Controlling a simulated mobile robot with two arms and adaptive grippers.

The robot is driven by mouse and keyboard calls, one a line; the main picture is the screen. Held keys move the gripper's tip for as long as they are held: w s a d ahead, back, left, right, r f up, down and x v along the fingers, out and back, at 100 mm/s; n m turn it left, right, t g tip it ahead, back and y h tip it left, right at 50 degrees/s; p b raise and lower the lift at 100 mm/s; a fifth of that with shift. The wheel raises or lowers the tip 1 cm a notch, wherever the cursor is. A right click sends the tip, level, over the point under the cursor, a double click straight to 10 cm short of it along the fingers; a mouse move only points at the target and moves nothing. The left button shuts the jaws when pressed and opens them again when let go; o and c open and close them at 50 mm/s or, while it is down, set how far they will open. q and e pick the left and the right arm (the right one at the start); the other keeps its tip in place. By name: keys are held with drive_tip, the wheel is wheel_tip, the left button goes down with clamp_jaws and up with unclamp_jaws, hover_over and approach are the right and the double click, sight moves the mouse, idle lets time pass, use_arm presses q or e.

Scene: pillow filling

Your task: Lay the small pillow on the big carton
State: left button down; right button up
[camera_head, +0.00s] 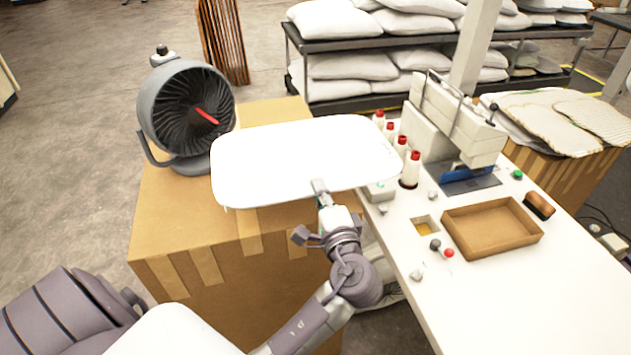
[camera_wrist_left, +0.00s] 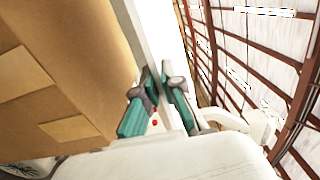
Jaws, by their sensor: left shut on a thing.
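The small white pillow (camera_head: 290,155) lies flat over the right part of the big carton (camera_head: 180,215) in the head view. My left gripper (camera_head: 320,190) is shut on the pillow's near edge. In the left wrist view its fingers (camera_wrist_left: 158,98) pinch the pale pillow (camera_wrist_left: 164,30), with the brown carton (camera_wrist_left: 60,60) beside it. I cannot tell whether the pillow touches the carton top or hangs just above it. It hides part of that top. My right gripper is not in view.
A grey fan (camera_head: 185,110) stands on the carton's back left. A white worktable (camera_head: 480,290) at the right holds a sewing machine (camera_head: 455,120), thread cones (camera_head: 409,168) and a brown tray (camera_head: 535,238). A rack (camera_head: 345,45) of pillows stands behind.

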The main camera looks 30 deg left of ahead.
use_arm(q)
drive_tip(key=w+a+f+b, duration=0.1)
drive_tip(key=f, duration=0.1)
drive_tip(key=a+f+b, duration=0.1)
drive_tip(key=f+b, duration=0.1)
drive_tip(key=w+a+f+b, duration=0.1)
drive_tip(key=f+b, duration=0.1)
drive_tip(key=shift+w+f, duration=0.3)
drive_tip(key=shift+w+a+f, duration=0.1)
drive_tip(key=shift+f, duration=0.05)
drive_tip(key=shift+a+f+b, duration=0.1)
drive_tip(key=shift+f+b, duration=0.05)
drive_tip(key=shift+b, duration=0.15)
drive_tip(key=shift+w, duration=0.1)
drive_tip(key=c, duration=1)
unclamp_jaws()
drive_tip(key=shift+c, duration=0.2)
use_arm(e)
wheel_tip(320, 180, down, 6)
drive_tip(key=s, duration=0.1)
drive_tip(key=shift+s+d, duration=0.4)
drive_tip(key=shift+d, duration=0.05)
use_arm(q)
drive_tip(key=shift+o, duration=0.3)
drive_tip(key=o, duration=0.5)
drive_tip(key=shift+f, duration=0.15)
